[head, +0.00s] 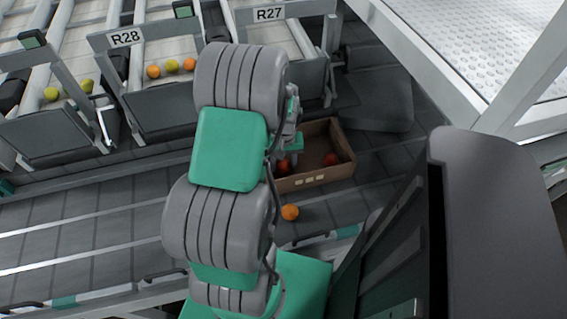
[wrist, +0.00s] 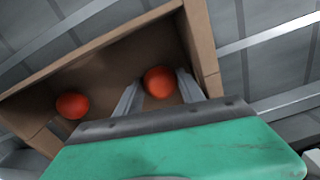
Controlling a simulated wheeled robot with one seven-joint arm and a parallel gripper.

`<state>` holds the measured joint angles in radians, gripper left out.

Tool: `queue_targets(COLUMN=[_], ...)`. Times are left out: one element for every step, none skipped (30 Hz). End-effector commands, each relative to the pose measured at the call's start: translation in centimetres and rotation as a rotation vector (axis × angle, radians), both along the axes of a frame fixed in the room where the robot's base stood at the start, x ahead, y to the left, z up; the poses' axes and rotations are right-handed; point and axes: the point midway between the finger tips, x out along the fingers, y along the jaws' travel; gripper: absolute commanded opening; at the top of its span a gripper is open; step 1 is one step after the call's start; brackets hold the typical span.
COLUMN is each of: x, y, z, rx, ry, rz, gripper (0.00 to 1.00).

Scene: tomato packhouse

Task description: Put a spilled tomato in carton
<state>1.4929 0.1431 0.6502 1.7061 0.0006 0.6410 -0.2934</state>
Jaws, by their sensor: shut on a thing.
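The brown carton (head: 346,171) stands on the floor right of my arm in the head view; its wall also shows in the wrist view (wrist: 110,47). My gripper (wrist: 160,90) is shut on a red tomato (wrist: 160,82), which shows between its two fingers over the carton's inside near one side wall. Whether this tomato touches the carton bottom I cannot tell. Another red tomato (wrist: 72,106) lies in the carton, apart from the gripper. An orange tomato (head: 290,212) lies on the floor just outside the carton's near side. My arm hides part of the carton in the head view.
Sorting lanes marked R28 (head: 126,38) and R27 (head: 269,14) stand behind, with several yellow and orange tomatoes. A grey-white metal frame (head: 470,100) rises at the right. Rails (head: 80,226) cross the floor at the left.

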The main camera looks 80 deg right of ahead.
Motion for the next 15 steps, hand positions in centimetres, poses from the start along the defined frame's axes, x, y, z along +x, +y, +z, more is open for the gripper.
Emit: queue_targets(x=[0.0,0.0,0.0,0.0,0.0,0.0,0.0,0.0,0.0,-0.01,-0.01,-0.01,0.0,0.0,0.0], y=[-0.01,-0.01,-0.01,-0.01,-0.01,-0.01,-0.01,-0.01,-0.02,-0.01,-0.01,-0.01,-0.01,-0.01,-0.01], z=[-0.13,-0.17,-0.23,-0.28,-0.32,-0.38,-0.43,-0.47,-0.4,-0.39,-0.39,-0.39,-0.39,-0.39,-0.39], rx=[0.0,0.0,0.0,0.0,0.0,0.0,0.0,0.0,0.0,0.0,0.0,0.0,0.0,0.0,0.0], ry=[0.0,0.0,0.0,0.0,0.0,0.0,0.0,0.0,0.0,0.0,0.0,0.0,0.0,0.0,0.0], rz=[0.0,0.0,0.0,0.0,0.0,0.0,0.0,0.0,0.0,0.0,0.0,0.0,0.0,0.0,0.0], gripper=[0.26,0.26,0.26,0.26,0.26,0.26,0.26,0.26,0.49,0.51,0.54,0.57,0.59,0.62,0.65])
